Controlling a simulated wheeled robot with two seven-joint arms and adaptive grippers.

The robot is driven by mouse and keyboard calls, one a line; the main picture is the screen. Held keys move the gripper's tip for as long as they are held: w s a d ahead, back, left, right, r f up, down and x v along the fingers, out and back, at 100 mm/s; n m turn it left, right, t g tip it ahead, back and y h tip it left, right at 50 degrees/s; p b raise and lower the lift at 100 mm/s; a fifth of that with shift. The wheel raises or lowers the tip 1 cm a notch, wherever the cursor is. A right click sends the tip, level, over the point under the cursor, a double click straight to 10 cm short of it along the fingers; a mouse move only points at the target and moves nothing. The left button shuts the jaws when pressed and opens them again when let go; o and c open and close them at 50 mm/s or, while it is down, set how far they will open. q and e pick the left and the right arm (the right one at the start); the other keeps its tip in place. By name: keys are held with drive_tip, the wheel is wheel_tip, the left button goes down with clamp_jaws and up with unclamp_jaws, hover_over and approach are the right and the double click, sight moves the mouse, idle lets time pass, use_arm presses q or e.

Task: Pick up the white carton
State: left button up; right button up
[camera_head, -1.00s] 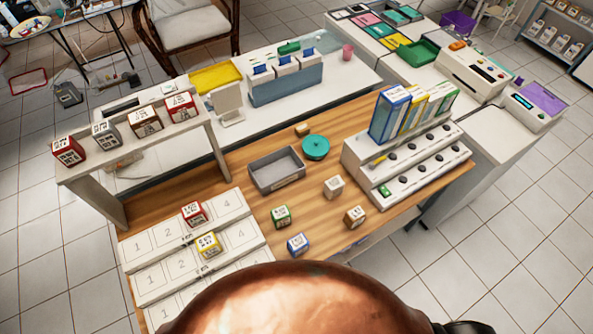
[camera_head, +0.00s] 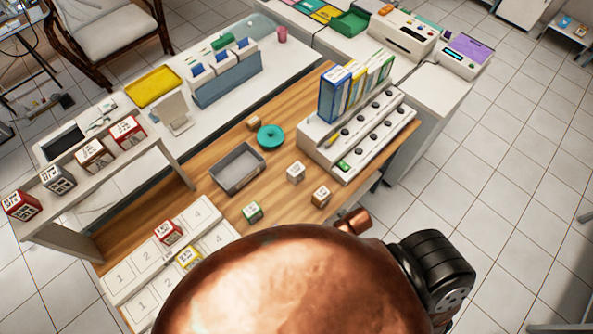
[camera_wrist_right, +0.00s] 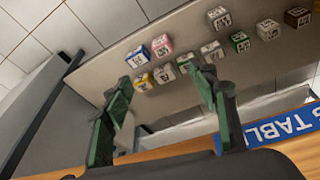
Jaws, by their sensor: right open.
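The white carton (camera_head: 296,172) stands upright on the wooden table in the head view, between the grey tray and the white stepped rack. A brown-marked carton (camera_head: 320,196) is close to its lower right. My right gripper (camera_wrist_right: 163,80) shows in the right wrist view with its two green fingers spread apart. Several cartons show beyond and between the fingers, with nothing held. A pale carton (camera_wrist_right: 219,17) is at the top there; I cannot tell whether it is the same white carton. My left gripper is not in view.
A grey tray (camera_head: 238,188), a teal round object (camera_head: 270,136) and a green carton (camera_head: 252,211) are near. A numbered white stand (camera_head: 125,283) and a raised shelf (camera_head: 75,200) with cartons are at left. Floor at right is clear.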

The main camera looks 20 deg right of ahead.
wheel_tip(320, 180, up, 20)
drive_tip(key=w+a+f+n+t+p, duration=0.1)
drive_tip(key=w+a+p, duration=0.1)
drive_tip(key=a, duration=0.1)
drive_tip(key=w+a+n+g+y, duration=0.2)
drive_tip(key=w+a+n+y, duration=0.2)
drive_tip(key=w+a+n, duration=1.05)
wheel_tip(320, 180, up, 2)
drive_tip(key=n+g+h, duration=0.2)
drive_tip(key=n+h, duration=0.2)
drive_tip(key=n, duration=0.1)
hover_over(296, 169)
drive_tip(key=shift+a+r, duration=0.15)
drive_tip(key=shift+a, duration=0.25)
drive_tip(key=shift+w+d, duration=0.1)
drive_tip(key=shift+d, duration=0.15)
drive_tip(key=f, duration=0.7)
drive_tip(key=shift+d+f+p, duration=0.2)
drive_tip(key=shift+f+p, duration=0.1)
drive_tip(key=shift+p, duration=0.1)
drive_tip(key=shift+c, duration=0.3)
